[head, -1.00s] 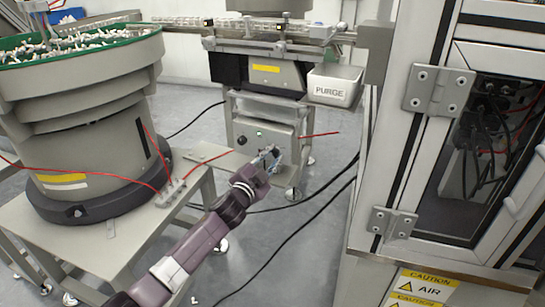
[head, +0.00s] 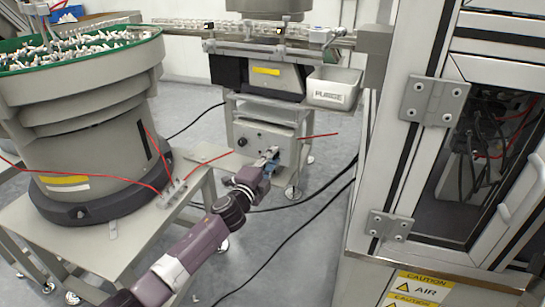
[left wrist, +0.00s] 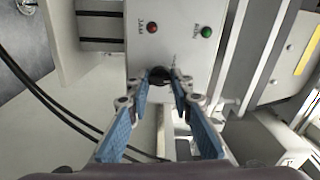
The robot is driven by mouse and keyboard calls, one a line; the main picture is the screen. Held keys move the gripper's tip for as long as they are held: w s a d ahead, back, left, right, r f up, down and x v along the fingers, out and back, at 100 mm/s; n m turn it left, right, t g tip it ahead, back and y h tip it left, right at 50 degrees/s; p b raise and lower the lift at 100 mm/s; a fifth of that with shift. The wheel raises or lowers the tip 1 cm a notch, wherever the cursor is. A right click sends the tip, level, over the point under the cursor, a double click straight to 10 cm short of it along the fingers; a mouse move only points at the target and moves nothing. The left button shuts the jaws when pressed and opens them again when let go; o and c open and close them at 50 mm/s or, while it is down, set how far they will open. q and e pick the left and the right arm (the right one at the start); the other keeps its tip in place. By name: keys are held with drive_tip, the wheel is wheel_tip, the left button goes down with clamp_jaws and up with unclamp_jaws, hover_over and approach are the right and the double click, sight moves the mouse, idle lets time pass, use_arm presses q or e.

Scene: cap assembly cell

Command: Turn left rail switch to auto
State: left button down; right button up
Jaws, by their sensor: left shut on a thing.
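The left rail switch is a dark round knob (left wrist: 159,74) on the face of a light grey control box (head: 255,143) under the rail, below a red and a green lamp in the left wrist view. My left gripper (head: 272,152) reaches the box's front face from below in the head view. In the left wrist view its blue-padded fingers (left wrist: 161,82) are on both sides of the knob, shut on it. The knob's pointer and setting cannot be read. My right gripper is in neither view.
A bowl feeder (head: 85,110) on a table stands at the left. A PURGE bin (head: 334,90) hangs above right of the box. A framed cabinet (head: 400,160) stands at the right. Red and black cables run near the arm. Floor between is open.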

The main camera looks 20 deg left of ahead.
use_arm(q)
drive_tip(key=shift+f+m+p, duration=0.2)
drive_tip(key=shift+m+p, duration=0.35)
drive_tip(key=shift+m, duration=4.65)
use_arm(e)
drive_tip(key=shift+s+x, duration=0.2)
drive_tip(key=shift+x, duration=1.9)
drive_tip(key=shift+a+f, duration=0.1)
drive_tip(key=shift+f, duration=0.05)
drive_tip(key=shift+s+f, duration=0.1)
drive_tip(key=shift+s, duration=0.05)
use_arm(q)
drive_tip(key=c, duration=1.7)
unclamp_jaws()
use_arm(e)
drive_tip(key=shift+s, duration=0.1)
use_arm(q)
drive_tip(key=shift+s+r, duration=0.1)
